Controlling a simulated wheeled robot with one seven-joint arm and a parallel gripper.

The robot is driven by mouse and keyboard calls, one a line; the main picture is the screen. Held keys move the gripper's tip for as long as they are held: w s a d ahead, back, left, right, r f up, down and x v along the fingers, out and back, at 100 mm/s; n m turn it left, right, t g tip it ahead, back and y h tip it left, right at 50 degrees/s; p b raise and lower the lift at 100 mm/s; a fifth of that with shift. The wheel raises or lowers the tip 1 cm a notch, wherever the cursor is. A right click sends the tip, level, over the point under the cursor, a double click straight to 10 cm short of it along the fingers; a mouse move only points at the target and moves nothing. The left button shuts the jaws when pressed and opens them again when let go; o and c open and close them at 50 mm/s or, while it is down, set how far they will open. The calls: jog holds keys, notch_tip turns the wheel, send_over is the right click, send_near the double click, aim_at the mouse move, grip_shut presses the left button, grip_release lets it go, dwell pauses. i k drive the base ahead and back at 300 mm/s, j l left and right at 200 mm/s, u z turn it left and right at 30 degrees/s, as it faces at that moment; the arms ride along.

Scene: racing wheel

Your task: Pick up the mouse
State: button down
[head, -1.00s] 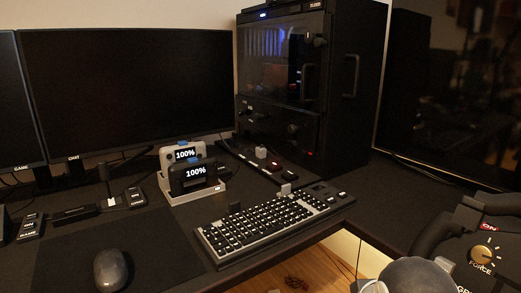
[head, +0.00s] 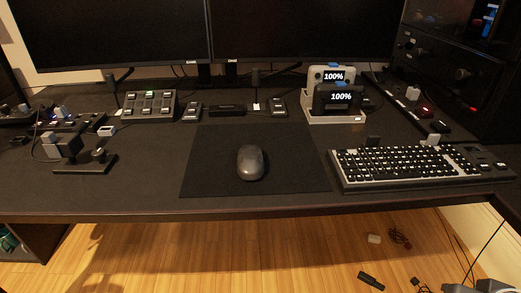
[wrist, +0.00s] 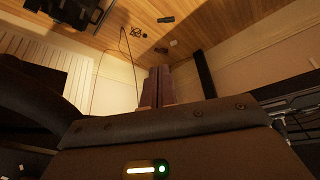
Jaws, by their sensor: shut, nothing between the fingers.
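The mouse (head: 250,163) is dark grey and rounded. It lies on a black mouse pad (head: 211,168) near the front of the desk, in the middle of the head view. My gripper (wrist: 160,72) shows only in the wrist view. Its two fingers are together with nothing between them. It points toward the wooden floor and wall, and the mouse does not show in that view.
A keyboard (head: 410,165) lies right of the pad. A controller stand (head: 335,119) and a button box (head: 150,106) stand behind. A small joystick base (head: 85,165) sits left. Monitors (head: 110,35) line the back. The desk's front edge (head: 250,212) is below the pad.

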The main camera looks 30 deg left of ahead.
aim_at(250, 162)
jog(key=u, duration=1.6)
jog(key=i+l+u, duration=0.1)
jog(key=i, duration=0.2)
